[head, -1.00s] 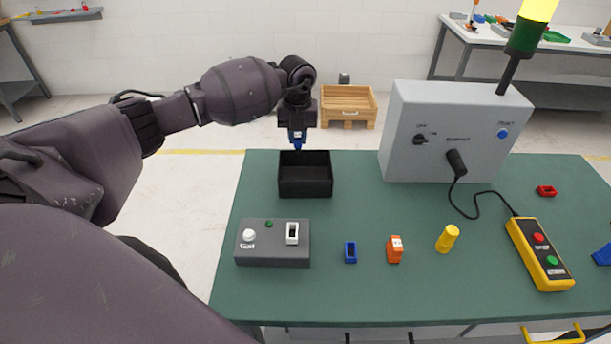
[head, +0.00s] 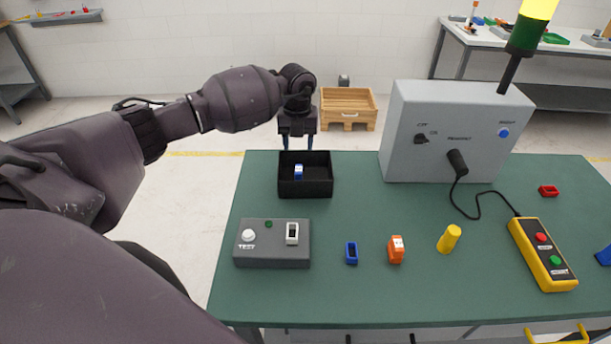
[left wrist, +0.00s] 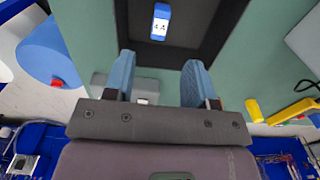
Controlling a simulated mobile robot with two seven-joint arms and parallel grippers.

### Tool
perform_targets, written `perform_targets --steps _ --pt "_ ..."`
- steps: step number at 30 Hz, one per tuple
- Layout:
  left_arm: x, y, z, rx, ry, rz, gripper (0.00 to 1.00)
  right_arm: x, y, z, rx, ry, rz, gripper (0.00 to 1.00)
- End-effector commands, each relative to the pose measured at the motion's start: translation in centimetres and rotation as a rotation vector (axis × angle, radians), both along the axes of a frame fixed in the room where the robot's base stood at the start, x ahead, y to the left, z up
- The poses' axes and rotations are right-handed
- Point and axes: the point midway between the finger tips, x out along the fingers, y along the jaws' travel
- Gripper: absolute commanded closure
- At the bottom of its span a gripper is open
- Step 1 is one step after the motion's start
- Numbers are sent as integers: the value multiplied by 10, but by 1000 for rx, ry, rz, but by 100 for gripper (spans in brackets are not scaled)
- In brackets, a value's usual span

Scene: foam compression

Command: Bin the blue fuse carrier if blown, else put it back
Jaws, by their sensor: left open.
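The blue fuse carrier (head: 298,172) with a white label lies inside the black bin (head: 305,189) at the back left of the green table. In the left wrist view the carrier (left wrist: 161,22) shows beyond my fingers, apart from them. My left gripper (head: 299,143) is open and empty above the far side of the bin; its two blue fingers (left wrist: 158,80) are spread in the left wrist view. A grey test box (head: 272,258) stands in front of the bin, with a white button, a small green lamp and a white socket. A blue empty holder (head: 351,253) lies to its right. My right gripper is not seen.
An orange fuse piece (head: 396,250), a yellow cylinder (head: 449,239) and a yellow pendant (head: 541,254) with cable lie rightward. A grey control box (head: 450,130) with a lit stack light stands at the back. A red holder (head: 548,191) lies far right.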

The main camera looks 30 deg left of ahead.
Motion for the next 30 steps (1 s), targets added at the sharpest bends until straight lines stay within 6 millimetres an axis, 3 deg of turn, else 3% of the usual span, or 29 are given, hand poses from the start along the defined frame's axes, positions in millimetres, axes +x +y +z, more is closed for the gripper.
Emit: perform_targets --steps 5,15,21,30 --pt "1 0 12 -1 -3 -1 49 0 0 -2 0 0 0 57" --pt "1 0 72 1 -4 -1 49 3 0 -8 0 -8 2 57" --pt "0 0 98 -1 -3 0 49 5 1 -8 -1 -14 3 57" --pt "0 0 108 0 0 0 49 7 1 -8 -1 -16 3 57"
